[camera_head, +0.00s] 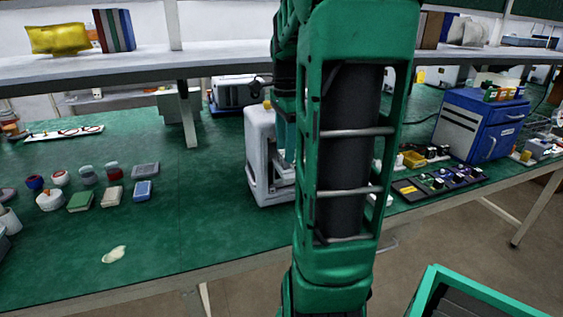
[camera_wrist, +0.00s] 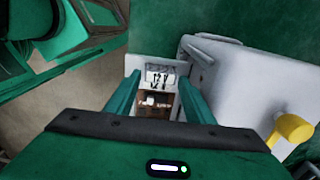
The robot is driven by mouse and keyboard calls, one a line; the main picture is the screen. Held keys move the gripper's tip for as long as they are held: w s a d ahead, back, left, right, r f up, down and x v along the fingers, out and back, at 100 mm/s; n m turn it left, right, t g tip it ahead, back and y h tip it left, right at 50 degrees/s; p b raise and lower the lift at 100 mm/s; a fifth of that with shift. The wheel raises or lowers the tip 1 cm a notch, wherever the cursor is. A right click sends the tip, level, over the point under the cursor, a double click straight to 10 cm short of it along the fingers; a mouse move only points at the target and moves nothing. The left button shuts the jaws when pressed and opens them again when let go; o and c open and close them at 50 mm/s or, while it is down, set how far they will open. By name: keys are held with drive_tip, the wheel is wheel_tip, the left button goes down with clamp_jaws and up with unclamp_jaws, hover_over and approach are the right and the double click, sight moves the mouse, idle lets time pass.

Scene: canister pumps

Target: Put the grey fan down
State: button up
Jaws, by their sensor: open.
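No thing that I can surely name as the grey fan shows in either view. My gripper (camera_wrist: 158,82) is open in the wrist view, its two green fingers apart. Between and beyond the fingers is a small white-framed thing (camera_wrist: 148,64) with a brown and white face; I cannot tell what it is or whether a finger touches it. A light grey machine (camera_wrist: 245,85) with a yellow knob (camera_wrist: 290,130) is just right of the fingers. The machine also stands on the green table in the head view (camera_head: 261,150), partly hidden by my arm. My fingers are not clear there.
A blue cabinet (camera_head: 480,122) and a dark tray of small parts (camera_head: 440,184) are at right. A shelf (camera_head: 140,60) runs above the back.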

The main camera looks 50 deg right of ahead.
drive_tip(key=shift+f, duration=1.3)
drive_tip(key=c, duration=0.9)
